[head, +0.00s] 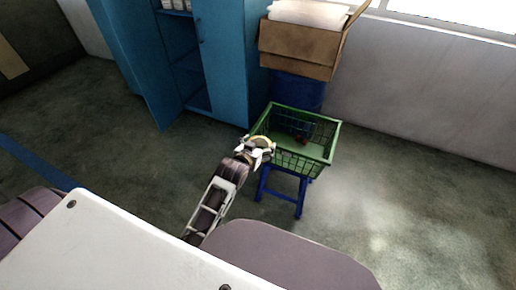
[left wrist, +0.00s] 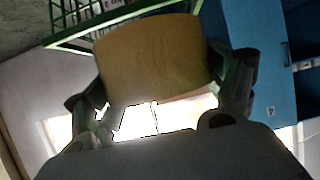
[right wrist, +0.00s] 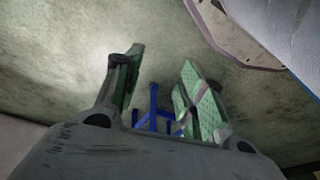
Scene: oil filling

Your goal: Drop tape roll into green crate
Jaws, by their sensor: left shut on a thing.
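The green crate (head: 318,152) is an open mesh basket on a blue stool, with small dark and red items inside. My left gripper (head: 262,146) is at the crate's left rim in the head view, shut on the tan tape roll (head: 258,139). The tape roll (left wrist: 152,58) fills the space between the fingers in the left wrist view, with the crate's green rim (left wrist: 130,14) close behind it. My right gripper (right wrist: 155,90) shows in the right wrist view with its fingers apart and nothing between them; it is not visible in the head view.
The blue stool (head: 283,188) carries the crate. A blue cabinet (head: 222,60) with an open door stands behind at left. A cardboard box (head: 300,48) sits on a blue drum (head: 296,92) behind the crate. The floor to the right is clear.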

